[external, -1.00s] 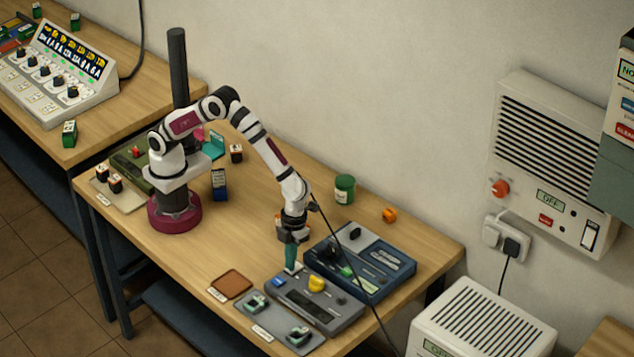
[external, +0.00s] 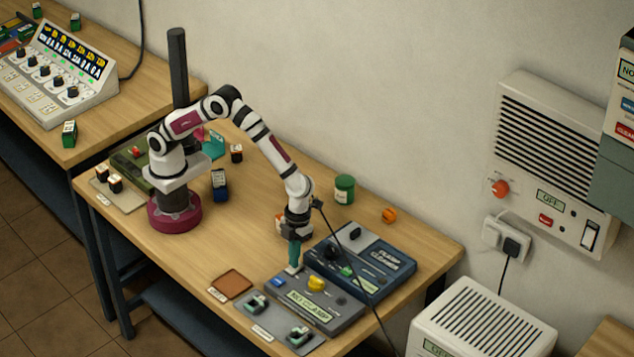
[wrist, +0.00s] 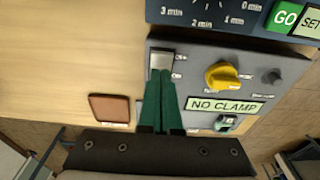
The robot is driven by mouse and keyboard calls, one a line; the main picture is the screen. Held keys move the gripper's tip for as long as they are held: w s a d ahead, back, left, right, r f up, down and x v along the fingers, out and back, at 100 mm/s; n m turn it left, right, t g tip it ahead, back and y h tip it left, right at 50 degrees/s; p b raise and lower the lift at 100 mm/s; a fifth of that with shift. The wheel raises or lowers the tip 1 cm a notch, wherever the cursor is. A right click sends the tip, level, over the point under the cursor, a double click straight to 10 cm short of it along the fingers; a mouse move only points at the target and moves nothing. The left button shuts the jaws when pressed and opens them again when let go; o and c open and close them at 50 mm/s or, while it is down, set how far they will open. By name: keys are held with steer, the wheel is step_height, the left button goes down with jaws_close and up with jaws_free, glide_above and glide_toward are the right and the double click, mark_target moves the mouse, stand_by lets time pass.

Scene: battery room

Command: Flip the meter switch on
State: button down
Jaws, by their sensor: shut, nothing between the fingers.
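The grey meter (external: 327,313) sits at the front right of the bench, and its lit display reads "NO CLAMP" in both views. It also shows in the wrist view (wrist: 262,85), with a yellow dial (wrist: 222,75). Its pale rocker switch (wrist: 161,60) is at the panel's upper left in the wrist view, with small labels beside it. My gripper (external: 293,267) points down over that corner, its green fingers shut and empty. In the wrist view the fingertips (wrist: 161,73) overlap the switch's lower end; I cannot tell whether they touch it.
A blue box (external: 375,283) with knobs and a green button stands right behind the meter. A tray with clamp-like parts (external: 252,311) lies in front. A brown pad (external: 232,283) is to the left. A green jar (external: 344,188) stands behind. A black cable passes near my wrist.

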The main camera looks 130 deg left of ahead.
mark_target(288, 270)
step_height(288, 270, up, 14)
steer(key=d, duration=0.1)
steer(key=shift+d, duration=0.4)
steer(key=s+d+r+n+y, duration=0.1)
steer(key=s+r+n, duration=0.2)
steer(key=s, duration=0.5)
steer(key=s+d+r+n+y, duration=0.1)
steer(key=s+d+r+n, duration=0.15)
steer(key=s, duration=0.55)
steer(key=s+a+f+n+y, duration=0.1)
steer(key=s+n, duration=0.6)
steer(key=s, duration=0.8)
steer(key=shift+s+a+f, duration=0.2)
steer(key=shift+a+f, duration=0.15)
steer(key=shift+f, duration=0.55)
steer(key=c, duration=1.6)
jaws_free()
